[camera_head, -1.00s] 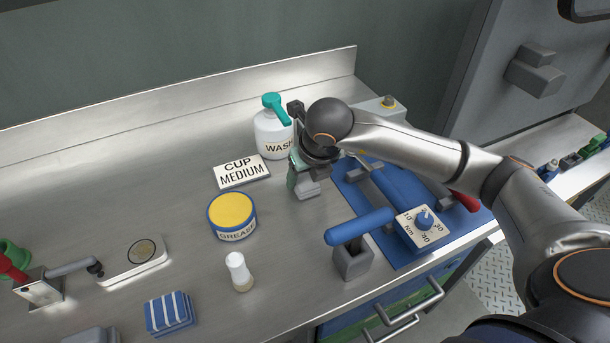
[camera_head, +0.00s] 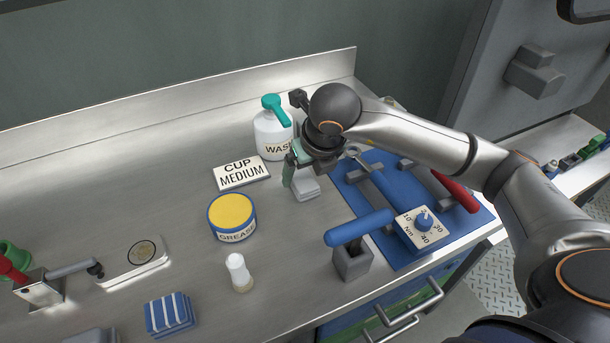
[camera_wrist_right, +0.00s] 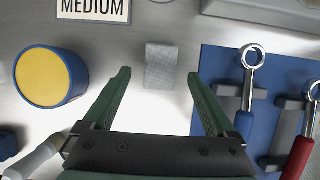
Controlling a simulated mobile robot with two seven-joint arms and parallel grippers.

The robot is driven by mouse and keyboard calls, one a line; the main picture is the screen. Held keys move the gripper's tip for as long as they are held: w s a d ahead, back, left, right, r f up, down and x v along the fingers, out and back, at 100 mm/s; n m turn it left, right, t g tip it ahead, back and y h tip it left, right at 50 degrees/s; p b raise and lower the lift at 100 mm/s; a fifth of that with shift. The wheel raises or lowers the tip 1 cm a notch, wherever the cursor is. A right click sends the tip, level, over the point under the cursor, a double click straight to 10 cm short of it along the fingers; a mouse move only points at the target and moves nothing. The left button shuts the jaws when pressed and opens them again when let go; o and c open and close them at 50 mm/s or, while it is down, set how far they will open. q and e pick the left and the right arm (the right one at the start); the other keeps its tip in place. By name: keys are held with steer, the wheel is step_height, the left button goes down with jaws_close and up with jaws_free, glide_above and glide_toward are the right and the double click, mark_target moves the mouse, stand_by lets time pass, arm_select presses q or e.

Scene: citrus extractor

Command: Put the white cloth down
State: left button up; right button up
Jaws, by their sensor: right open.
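My left gripper is not in view.
A WASH bottle (camera_head: 272,135) stands close behind the gripper. The CUP MEDIUM sign (camera_head: 241,173) and GREASE tin (camera_head: 232,218) are left. A blue mat (camera_head: 410,254) with tools lies right. A white-topped brush-like item (camera_head: 239,272) and striped blue cloth (camera_head: 170,314) are in front.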

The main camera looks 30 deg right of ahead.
steer(key=v, duration=0.8)
steer(key=shift+s+r, duration=0.15)
steer(key=shift+r, duration=0.15)
